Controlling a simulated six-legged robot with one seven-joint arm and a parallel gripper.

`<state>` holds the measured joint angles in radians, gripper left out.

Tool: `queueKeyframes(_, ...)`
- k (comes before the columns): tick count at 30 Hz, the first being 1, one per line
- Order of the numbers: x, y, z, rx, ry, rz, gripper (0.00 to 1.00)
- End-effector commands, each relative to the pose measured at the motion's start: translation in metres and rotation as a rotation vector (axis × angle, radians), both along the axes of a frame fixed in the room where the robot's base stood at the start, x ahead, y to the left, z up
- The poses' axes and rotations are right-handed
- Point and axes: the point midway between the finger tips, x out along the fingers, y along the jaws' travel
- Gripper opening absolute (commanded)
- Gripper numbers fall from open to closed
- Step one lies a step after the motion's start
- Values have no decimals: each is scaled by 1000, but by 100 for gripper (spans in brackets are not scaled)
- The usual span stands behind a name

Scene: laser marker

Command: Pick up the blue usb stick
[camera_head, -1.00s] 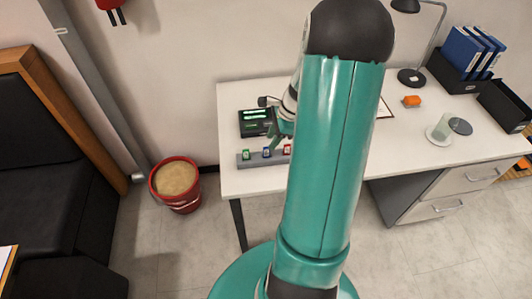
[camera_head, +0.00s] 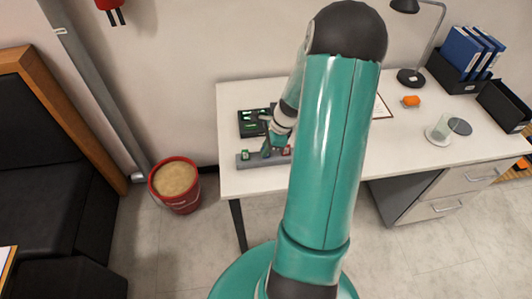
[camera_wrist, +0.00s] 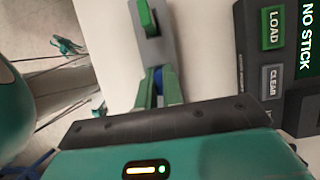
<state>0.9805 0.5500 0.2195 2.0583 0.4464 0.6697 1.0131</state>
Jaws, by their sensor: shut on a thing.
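The blue usb stick (camera_wrist: 158,80) shows as a small blue patch between my fingers in the wrist view. My gripper (camera_wrist: 159,82) is shut on it, one green finger on each side. In the head view my gripper (camera_head: 267,152) is at the grey holder strip (camera_head: 246,165) on the desk and hides the blue stick. I cannot tell whether the stick is still seated in the strip. A green stick (camera_head: 245,155) stands left of the gripper and a red one (camera_head: 286,150) right of it.
A black marker unit (camera_head: 248,128) lies just behind the strip; the wrist view shows its LOAD button (camera_wrist: 271,28) and NO STICK display (camera_wrist: 307,35). A clipboard (camera_head: 383,106), orange object (camera_head: 411,101) and glass (camera_head: 440,130) are farther right. The desk's front left is clear.

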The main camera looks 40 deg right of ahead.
Motion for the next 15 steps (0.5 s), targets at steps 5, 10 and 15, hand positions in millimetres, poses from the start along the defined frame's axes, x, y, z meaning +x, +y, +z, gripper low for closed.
queueKeyframes(5,0,0,0,0,0,0,0)
queueKeyframes(10,0,0,6,-2,-1,1,0)
queueKeyframes(15,1,-1,26,-4,-2,2,0)
